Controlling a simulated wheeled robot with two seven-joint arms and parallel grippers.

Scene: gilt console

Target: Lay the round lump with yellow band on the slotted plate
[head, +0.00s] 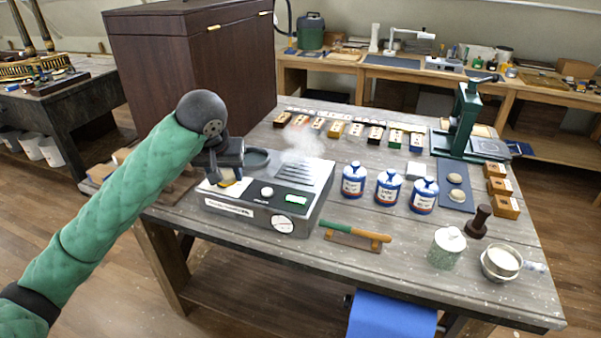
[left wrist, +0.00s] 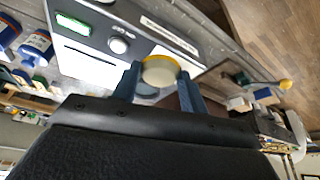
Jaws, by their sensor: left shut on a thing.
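The round lump with yellow band (left wrist: 160,74) is pale with a yellow rim in the left wrist view. My left gripper (head: 226,177) is shut on it, with one finger on each side. In the head view the lump is mostly hidden by the gripper, above the left part of a metal box appliance (head: 243,213). My right gripper is not in view.
Blue-labelled jars (head: 353,180) stand right of the appliance. A blue mat (head: 456,204) bears two pale round lumps. A dark wooden cabinet (head: 190,75) rises behind. A green-handled tool (head: 357,234) lies in front.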

